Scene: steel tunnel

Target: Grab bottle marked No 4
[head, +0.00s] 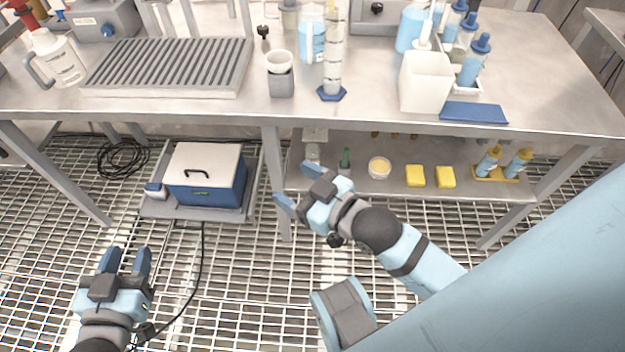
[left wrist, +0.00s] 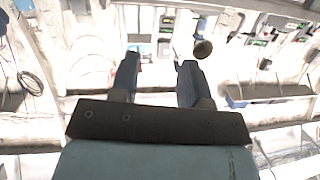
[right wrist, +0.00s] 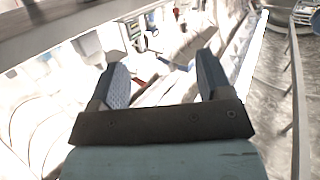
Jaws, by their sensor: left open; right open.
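Several bottles with blue liquid and blue caps (head: 474,62) stand in a holder at the back right of the steel table. Two more blue bottles with yellow caps (head: 488,162) stand in a yellow tray on the lower shelf. Any numbers on them are too small to read, so I cannot tell which is No 4. My left gripper (head: 127,262) is open and empty, low at the left over the grating, well away from the bottles. My right gripper (head: 297,185) is open and empty in front of the lower shelf, left of the bottles.
The steel table (head: 190,108) carries a ribbed rack (head: 168,66), a white jug (head: 60,62), a measuring cylinder (head: 333,50) and a white box (head: 425,82). Below are a blue-and-white case (head: 205,172) and yellow blocks (head: 416,176). A table leg (head: 277,180) stands beside my right gripper.

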